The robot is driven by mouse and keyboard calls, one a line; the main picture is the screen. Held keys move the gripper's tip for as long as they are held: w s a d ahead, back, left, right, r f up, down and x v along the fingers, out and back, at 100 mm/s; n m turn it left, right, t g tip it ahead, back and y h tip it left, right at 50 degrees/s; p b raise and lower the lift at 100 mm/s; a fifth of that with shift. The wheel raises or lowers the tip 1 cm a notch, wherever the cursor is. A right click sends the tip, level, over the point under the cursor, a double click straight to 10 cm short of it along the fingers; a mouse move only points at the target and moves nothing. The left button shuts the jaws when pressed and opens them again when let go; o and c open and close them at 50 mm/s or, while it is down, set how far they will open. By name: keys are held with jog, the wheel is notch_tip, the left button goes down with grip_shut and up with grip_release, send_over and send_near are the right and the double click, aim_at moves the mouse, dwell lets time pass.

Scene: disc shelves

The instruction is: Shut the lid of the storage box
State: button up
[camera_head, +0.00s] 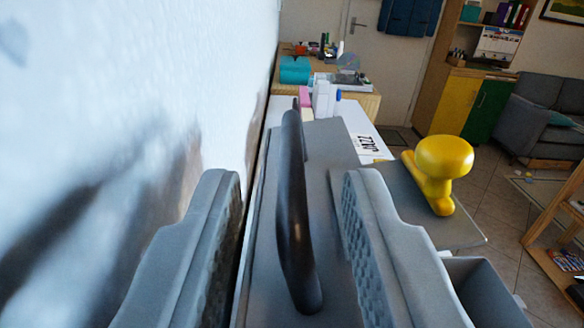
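A dark, bar-shaped handle (292,215) stands on a flat grey panel (330,150), which looks like the lid of the storage box. My gripper (291,185) is open, with one finger on each side of the handle in the picture. Gaps show between the handle and both fingers, so it is not gripped. The right finger covers part of the panel. An open-topped grey box (485,285) shows at the lower right, partly hidden by the right finger. I cannot tell how the panel joins the box.
A white wall (140,90) runs close along the left. A yellow knob-shaped object (440,170) stands on a grey plate (465,232) at the right. A white surface marked JAZZ (366,143) and a desk with a teal box (295,70) lie beyond. Floor is open at the right.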

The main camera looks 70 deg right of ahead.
aim_at(454, 160)
jog(key=shift+d, duration=0.1)
jog(key=shift+c, duration=0.4)
grip_shut()
jog(key=s, duration=0.1)
jog(key=s+d+r, duration=0.1)
jog(key=s, duration=0.3)
jog(key=shift+d+r, duration=0.25)
jog(key=shift+d, duration=0.1)
jog(key=s+d+m, duration=0.3)
jog(key=s+m, duration=0.1)
jog(key=s, duration=0.4)
jog(key=shift+f+m, duration=0.2)
jog(key=shift+m, duration=0.1)
